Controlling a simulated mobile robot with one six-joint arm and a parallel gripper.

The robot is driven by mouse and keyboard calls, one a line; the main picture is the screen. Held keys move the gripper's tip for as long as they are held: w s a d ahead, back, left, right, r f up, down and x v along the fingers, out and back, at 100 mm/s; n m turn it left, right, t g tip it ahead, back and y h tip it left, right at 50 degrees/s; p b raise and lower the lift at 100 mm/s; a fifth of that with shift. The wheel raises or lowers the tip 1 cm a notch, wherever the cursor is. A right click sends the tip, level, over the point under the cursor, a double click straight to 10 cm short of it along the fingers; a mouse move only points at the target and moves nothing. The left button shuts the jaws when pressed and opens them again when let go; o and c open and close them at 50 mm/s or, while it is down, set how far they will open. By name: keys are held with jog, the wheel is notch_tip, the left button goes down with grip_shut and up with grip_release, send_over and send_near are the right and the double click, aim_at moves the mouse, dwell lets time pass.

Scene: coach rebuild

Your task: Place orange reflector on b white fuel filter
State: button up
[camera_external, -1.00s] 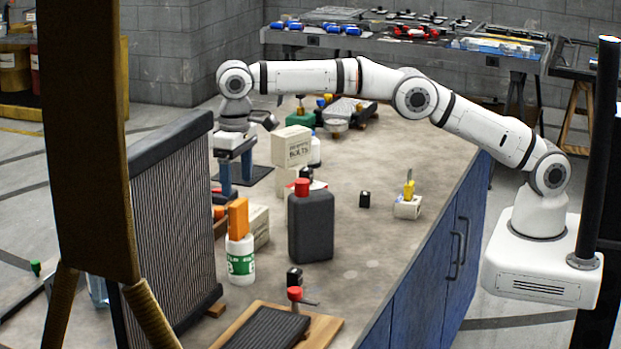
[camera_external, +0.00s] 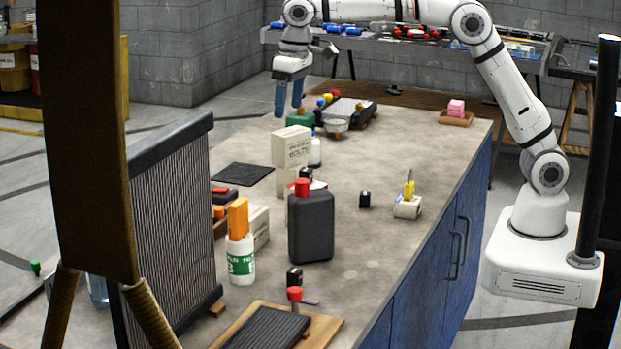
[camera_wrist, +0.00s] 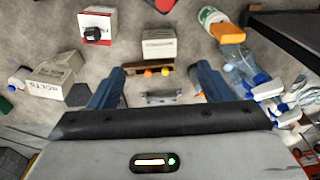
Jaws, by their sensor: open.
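The orange reflector (camera_external: 238,217) is an upright orange block on top of the white fuel filter (camera_external: 241,268), a white cylinder with a green label band and a mark like a B. It appears to rest on the filter's top and stands roughly straight. In the wrist view the reflector (camera_wrist: 227,32) and filter (camera_wrist: 211,15) are at the upper right, outside my fingers. My gripper (camera_external: 288,109) is open and empty, raised above the far part of the bench, well away from both. Its two blue fingers (camera_wrist: 159,72) are spread apart in the wrist view.
A black jug (camera_external: 311,228) with a red cap stands right of the filter. Stacked pale boxes (camera_external: 291,147) stand behind it. A ribbed radiator (camera_external: 167,215) stands close on the left. A tray (camera_external: 456,119) holds a pink block. The bench's right side is mostly clear.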

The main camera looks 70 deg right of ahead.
jog(key=s+d+r+t, duration=0.1)
jog(key=s+d+r, duration=0.1)
jog(key=s+d, duration=1.3)
jog(key=s+d+f, duration=0.3)
jog(key=s+f, duration=0.2)
jog(key=s, duration=0.4)
jog(key=s+d+f+t, duration=0.1)
jog(key=s+d+f, duration=0.3)
jog(key=s, duration=0.5)
jog(key=shift+d+f+t, duration=0.25)
jog(key=shift+f+t, duration=0.05)
jog(key=shift+f, duration=0.1)
jog(key=shift+f, duration=0.1)
jog(key=b+x, duration=0.3)
jog(key=shift+s+d+f, duration=0.1)
jog(key=shift+s+f, duration=0.15)
jog(key=shift+s, duration=0.1)
